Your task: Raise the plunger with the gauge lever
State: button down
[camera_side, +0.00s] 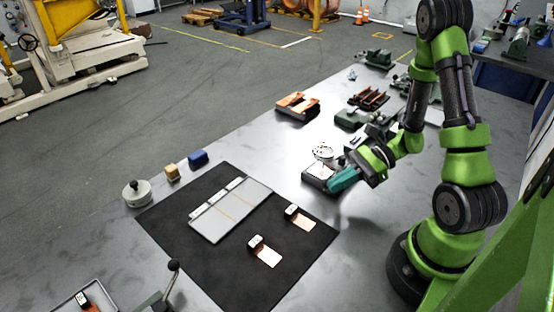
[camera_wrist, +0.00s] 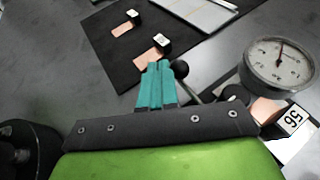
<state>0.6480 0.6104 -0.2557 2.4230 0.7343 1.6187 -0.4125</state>
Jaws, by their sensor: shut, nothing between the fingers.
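The dial gauge (camera_wrist: 278,65) has a round white face with a dark needle and stands right of my gripper in the wrist view. In the side view its pale dial (camera_side: 323,152) shows just behind my gripper. A black ball knob (camera_wrist: 181,68) on a thin rod, apparently the gauge lever, is just right of my fingertips; I cannot tell whether they touch it. My gripper (camera_wrist: 157,72) has teal fingers and is shut and empty; it also shows in the side view (camera_side: 334,185). A copper foil (camera_wrist: 264,109) with a label reading 56 lies by the gauge. The plunger is not clearly visible.
A black mat (camera_side: 160,213) holds a pale ruled board (camera_side: 232,212) and two labelled copper foils (camera_side: 268,257). A round weight (camera_side: 137,193) and two small blocks (camera_side: 197,158) stand at its far left. Copper parts and dark fixtures (camera_side: 352,119) occupy the bench behind my gripper.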

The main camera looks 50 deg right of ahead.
jog(key=shift+w+a+m+t+h, duration=0.15)
jog(key=shift+w+m+t+h, duration=0.35)
jog(key=shift+m+t+h, duration=0.35)
jog(key=shift+m, duration=0.25)
jog(key=v, duration=1.6)
jog(key=shift+s+d, duration=0.3)
jog(key=shift+d, duration=0.1)
jog(key=shift+f, duration=0.2)
